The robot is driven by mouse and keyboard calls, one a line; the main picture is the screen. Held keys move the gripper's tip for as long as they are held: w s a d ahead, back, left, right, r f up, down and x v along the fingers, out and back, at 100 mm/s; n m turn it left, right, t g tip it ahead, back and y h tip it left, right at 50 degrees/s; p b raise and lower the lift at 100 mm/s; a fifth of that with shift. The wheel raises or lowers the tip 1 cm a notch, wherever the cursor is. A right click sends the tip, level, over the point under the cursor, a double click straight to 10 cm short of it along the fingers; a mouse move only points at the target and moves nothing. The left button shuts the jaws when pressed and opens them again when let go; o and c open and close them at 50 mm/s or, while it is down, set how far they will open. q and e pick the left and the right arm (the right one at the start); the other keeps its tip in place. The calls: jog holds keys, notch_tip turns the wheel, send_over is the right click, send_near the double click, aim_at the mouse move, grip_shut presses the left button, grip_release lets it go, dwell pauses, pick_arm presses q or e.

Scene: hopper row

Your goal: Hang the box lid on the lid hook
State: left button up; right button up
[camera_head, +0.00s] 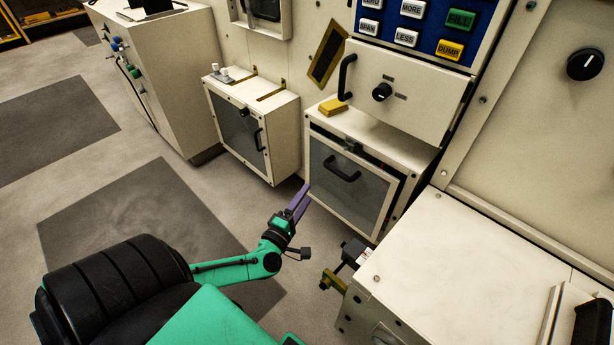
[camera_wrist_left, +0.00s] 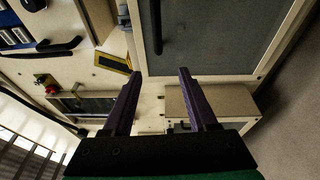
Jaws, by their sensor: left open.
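My left gripper (camera_head: 303,193) has purple fingers and is just in front of the lower left part of a box front. In the left wrist view the fingers (camera_wrist_left: 158,73) are apart with nothing between them. The box front, which looks like the box lid (camera_head: 335,200), is a grey panel in a cream frame with a black bar handle (camera_head: 343,169). A dark gap shows along its top and right edge. The panel also shows in the wrist view (camera_wrist_left: 215,35), beyond the fingertips. I cannot pick out the lid hook for certain.
A similar cream box (camera_head: 282,140) stands to the left. A yellow block (camera_head: 333,107) lies on top of the nearer box, below a drawer front (camera_head: 415,90). A cream cabinet (camera_head: 450,260) and a yellow-brown bracket (camera_head: 333,281) stand at the right. Floor is clear on the left.

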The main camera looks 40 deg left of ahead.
aim_at(326, 162)
pick_arm(q)
jog(key=w, duration=0.4)
jog(key=w+a+b, duration=0.1)
jog(key=w, duration=0.4)
jog(key=w+a+b, duration=0.1)
jog(key=w, duration=0.3)
jog(key=shift+w+r, duration=0.4)
jog(key=shift+w, duration=0.3)
pick_arm(e)
jog(key=w, duration=0.1)
jog(key=w+a+r, duration=0.1)
jog(key=w, duration=0.1)
jog(key=w+r, duration=0.1)
jog(key=w, duration=0.1)
jog(key=shift+w+a+r, duration=0.15)
pick_arm(q)
grip_shut()
jog(key=shift+r, duration=0.15)
dwell(1.0)
